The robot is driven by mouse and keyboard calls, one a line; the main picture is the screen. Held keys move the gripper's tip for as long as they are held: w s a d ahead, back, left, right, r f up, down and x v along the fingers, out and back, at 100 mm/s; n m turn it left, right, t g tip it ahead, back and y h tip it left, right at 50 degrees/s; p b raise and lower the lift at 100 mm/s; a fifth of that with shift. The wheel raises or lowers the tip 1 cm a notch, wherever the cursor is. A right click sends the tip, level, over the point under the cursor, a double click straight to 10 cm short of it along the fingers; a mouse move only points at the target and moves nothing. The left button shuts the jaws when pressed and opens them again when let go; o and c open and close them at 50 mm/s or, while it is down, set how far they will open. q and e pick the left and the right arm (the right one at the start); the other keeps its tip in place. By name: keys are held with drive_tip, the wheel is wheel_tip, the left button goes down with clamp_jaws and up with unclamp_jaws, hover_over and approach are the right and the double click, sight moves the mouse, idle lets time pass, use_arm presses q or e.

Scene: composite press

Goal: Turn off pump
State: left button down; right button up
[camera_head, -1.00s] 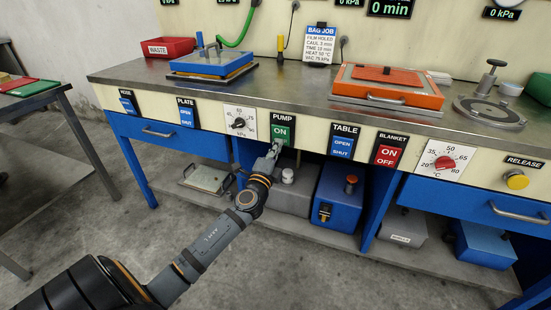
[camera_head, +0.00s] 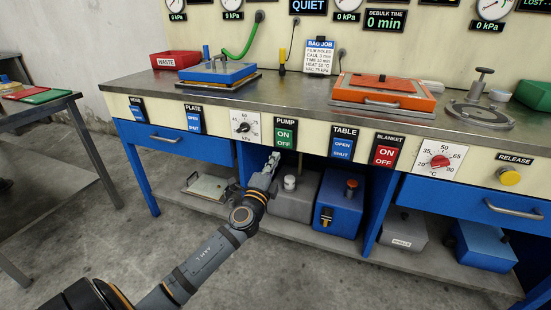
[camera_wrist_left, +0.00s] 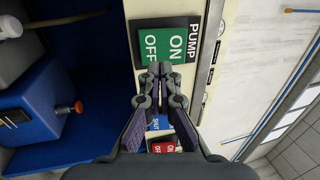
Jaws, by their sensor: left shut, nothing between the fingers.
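The pump switch (camera_head: 285,132) is a green rocker marked ON and OFF under a black PUMP label on the bench front. Both words are readable in the head view. It also shows in the wrist view (camera_wrist_left: 164,42). I cannot tell which half is pressed in. My left gripper (camera_head: 273,158) is shut and empty, just below the switch in the head view. In the wrist view its closed fingertips (camera_wrist_left: 159,68) are at the edge of the switch, by the OFF and ON lettering. I cannot tell whether they touch it. My right gripper is not in view.
A kPa dial (camera_head: 243,126) is left of the switch; TABLE (camera_head: 342,142) and BLANKET (camera_head: 386,150) switches are right. Below stand a grey pump-like unit (camera_head: 293,202) and a blue box (camera_head: 339,203). Wall displays read QUIET (camera_head: 308,6) and 9 kPa (camera_head: 232,15).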

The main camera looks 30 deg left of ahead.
use_arm(q)
drive_tip(key=v, duration=0.7)
drive_tip(key=shift+f, duration=0.4)
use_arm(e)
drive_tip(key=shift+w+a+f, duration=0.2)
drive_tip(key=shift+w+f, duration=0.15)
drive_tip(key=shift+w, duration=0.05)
use_arm(q)
drive_tip(key=shift+a, duration=0.1)
